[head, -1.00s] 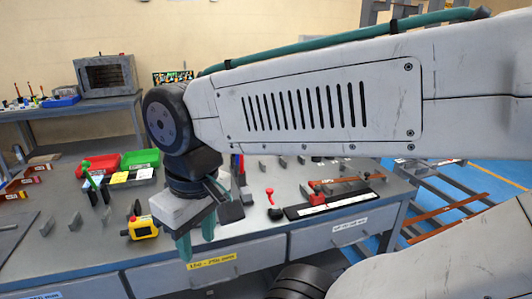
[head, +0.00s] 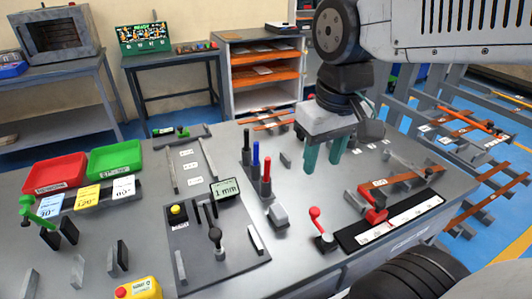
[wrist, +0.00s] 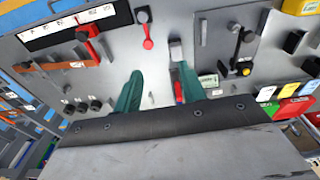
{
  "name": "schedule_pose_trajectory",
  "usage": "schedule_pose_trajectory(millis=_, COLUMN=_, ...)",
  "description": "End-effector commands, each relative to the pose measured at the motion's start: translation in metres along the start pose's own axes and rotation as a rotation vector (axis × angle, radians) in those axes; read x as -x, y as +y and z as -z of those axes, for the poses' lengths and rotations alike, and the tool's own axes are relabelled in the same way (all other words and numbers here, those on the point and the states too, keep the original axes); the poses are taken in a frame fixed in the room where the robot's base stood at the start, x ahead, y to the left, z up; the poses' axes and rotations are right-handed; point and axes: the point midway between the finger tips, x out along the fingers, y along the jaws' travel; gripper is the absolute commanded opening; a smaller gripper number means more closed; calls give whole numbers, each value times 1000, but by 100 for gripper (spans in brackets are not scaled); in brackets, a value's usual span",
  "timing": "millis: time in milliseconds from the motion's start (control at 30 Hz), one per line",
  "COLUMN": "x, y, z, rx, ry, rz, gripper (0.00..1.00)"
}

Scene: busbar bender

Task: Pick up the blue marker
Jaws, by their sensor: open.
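The blue marker (head: 255,158) stands upright in a dark holder (head: 264,189), between a black marker (head: 246,146) and a red marker (head: 267,170). My gripper (head: 323,155) is open and empty, pointing down over the table to the right of the markers in the head view. In the wrist view my gripper (wrist: 160,72) shows its two green fingers spread apart. A red marker (wrist: 179,91) shows beside the right finger there; the blue one is mostly hidden by that finger.
A bending tool with a red handle (head: 316,222) and a grey block (head: 278,215) stand in front of the markers. A display reading 1 mm (head: 225,190) is to their left. Red (head: 55,173) and green bins (head: 115,158) sit far left.

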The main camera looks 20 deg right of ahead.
Motion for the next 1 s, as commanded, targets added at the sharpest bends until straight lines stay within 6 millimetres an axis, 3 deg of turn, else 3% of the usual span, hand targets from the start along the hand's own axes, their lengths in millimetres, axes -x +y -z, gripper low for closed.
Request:
schedule_pose_trajectory(millis=33, x=0, y=0, z=22, rx=8, ry=-15, rz=0, gripper=41)
schedule_pose_trajectory(millis=167, x=-4, y=0, z=81, rx=33, ry=-38, rz=-2, gripper=41)
schedule_pose_trajectory(millis=300, x=-21, y=-4, z=144, rx=62, ry=-61, rz=-3, gripper=41)
schedule_pose_trajectory(millis=500, x=-55, y=-12, z=213, rx=102, ry=-84, rz=-4, gripper=41)
schedule_pose_trajectory(millis=700, x=-77, y=-18, z=244, rx=121, ry=-93, rz=-4, gripper=41)
schedule_pose_trajectory(millis=1000, x=-108, y=-20, z=244, rx=125, ry=-96, rz=-4, gripper=41)
